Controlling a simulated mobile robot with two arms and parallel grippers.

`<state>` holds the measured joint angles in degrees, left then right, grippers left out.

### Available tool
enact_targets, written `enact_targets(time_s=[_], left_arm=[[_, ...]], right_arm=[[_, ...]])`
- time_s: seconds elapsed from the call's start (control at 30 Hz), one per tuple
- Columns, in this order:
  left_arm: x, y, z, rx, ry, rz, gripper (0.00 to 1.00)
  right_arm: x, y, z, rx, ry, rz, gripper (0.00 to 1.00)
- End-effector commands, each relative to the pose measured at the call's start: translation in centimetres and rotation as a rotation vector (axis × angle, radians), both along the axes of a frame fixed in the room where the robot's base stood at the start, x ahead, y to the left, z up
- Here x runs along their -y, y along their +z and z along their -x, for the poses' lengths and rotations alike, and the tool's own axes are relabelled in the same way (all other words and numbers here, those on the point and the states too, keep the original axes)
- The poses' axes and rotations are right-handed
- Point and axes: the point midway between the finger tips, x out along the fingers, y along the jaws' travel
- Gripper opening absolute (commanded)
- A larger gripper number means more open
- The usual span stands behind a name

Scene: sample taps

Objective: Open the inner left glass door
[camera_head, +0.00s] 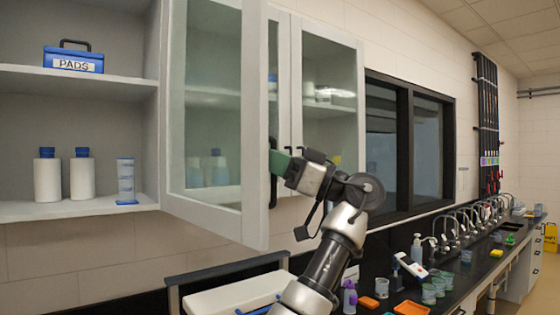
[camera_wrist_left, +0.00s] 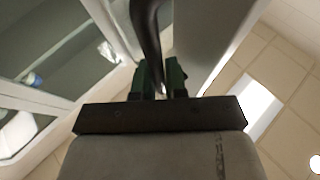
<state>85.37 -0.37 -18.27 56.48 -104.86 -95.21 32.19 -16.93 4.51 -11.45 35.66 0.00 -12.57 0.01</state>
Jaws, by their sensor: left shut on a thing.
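The inner left glass door (camera_head: 254,125) has a white frame and stands swung out from the wall cabinet, its free edge toward me. Its black bar handle (camera_head: 272,188) is on the frame near the free edge; it also shows as a dark curved bar in the left wrist view (camera_wrist_left: 148,30). My left gripper (camera_head: 278,163), with green fingers, is shut on this handle; the fingers sit around the bar in the left wrist view (camera_wrist_left: 160,78). The arm partly hides the handle. My right gripper is not in view.
Another glass door (camera_head: 328,100) to the right is closed. Open shelves on the left hold white bottles (camera_head: 47,178) and a blue PADS box (camera_head: 74,60). Below right, a dark counter (camera_head: 460,270) carries taps, bottles and cups. Space in front of the shelves is free.

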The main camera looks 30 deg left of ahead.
Motion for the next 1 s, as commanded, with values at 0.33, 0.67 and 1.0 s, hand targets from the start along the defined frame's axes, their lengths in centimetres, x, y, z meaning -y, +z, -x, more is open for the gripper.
enact_targets(time_s=[0.33,0.67,1.0], left_arm=[[-0.2,0.0,0.0,-0.004,0.013,0.003,0.0],[-0.2,0.0,0.0,-0.001,0.012,0.002,0.37],[0.8,-0.5,-0.3,-0.002,0.008,0.0,0.37]], right_arm=[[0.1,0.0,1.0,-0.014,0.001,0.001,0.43],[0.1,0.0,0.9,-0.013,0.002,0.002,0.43],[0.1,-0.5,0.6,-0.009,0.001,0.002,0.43]])
